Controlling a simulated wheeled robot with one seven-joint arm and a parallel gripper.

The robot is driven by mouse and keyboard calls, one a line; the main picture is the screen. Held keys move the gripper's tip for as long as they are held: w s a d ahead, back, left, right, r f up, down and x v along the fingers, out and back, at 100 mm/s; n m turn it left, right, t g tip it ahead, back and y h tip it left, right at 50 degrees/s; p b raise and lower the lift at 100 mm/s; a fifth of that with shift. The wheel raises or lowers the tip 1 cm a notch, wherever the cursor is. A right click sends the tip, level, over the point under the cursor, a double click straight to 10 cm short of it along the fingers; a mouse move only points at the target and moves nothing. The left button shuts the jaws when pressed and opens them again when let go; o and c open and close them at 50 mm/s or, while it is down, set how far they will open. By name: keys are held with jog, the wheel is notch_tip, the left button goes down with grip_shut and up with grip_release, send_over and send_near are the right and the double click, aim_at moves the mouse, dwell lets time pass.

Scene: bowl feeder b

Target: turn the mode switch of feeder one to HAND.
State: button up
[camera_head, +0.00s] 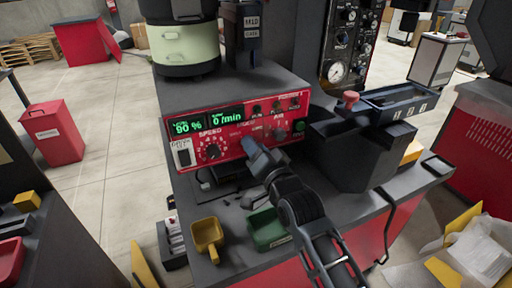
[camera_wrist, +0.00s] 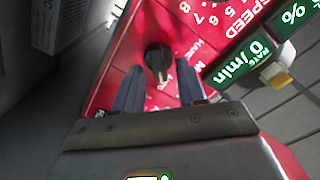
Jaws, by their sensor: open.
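The red control panel (camera_head: 240,130) of the feeder faces front, with green displays reading 90 % and 0/min. My gripper (camera_head: 257,148) is in front of the panel, right of the speed dial (camera_head: 212,151), and covers part of it. In the wrist view a black rotary knob (camera_wrist: 158,62), likely the mode switch, stands on the red panel. The open fingers of my gripper (camera_wrist: 159,75) lie to either side of it, and it is not gripped. White lettering beside the knob is partly hidden by a finger; I cannot tell which setting it points to.
A green bin (camera_head: 268,229) and a yellow scoop (camera_head: 207,236) stand on the bench below the panel. A dark hopper (camera_head: 350,155) is close on the right. A pale green bowl (camera_head: 185,45) sits on top of the feeder.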

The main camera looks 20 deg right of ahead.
jog(key=shift+c, duration=0.2)
grip_shut()
jog(key=shift+n, duration=0.4)
jog(key=n, duration=0.5)
jog(key=n+b, duration=0.1)
jog(key=n, duration=0.5)
jog(key=a+n, duration=0.1)
jog(key=n, duration=0.4)
jog(key=shift+n+b, duration=0.4)
jog(key=shift+n, duration=0.3)
jog(key=shift+f, duration=0.1)
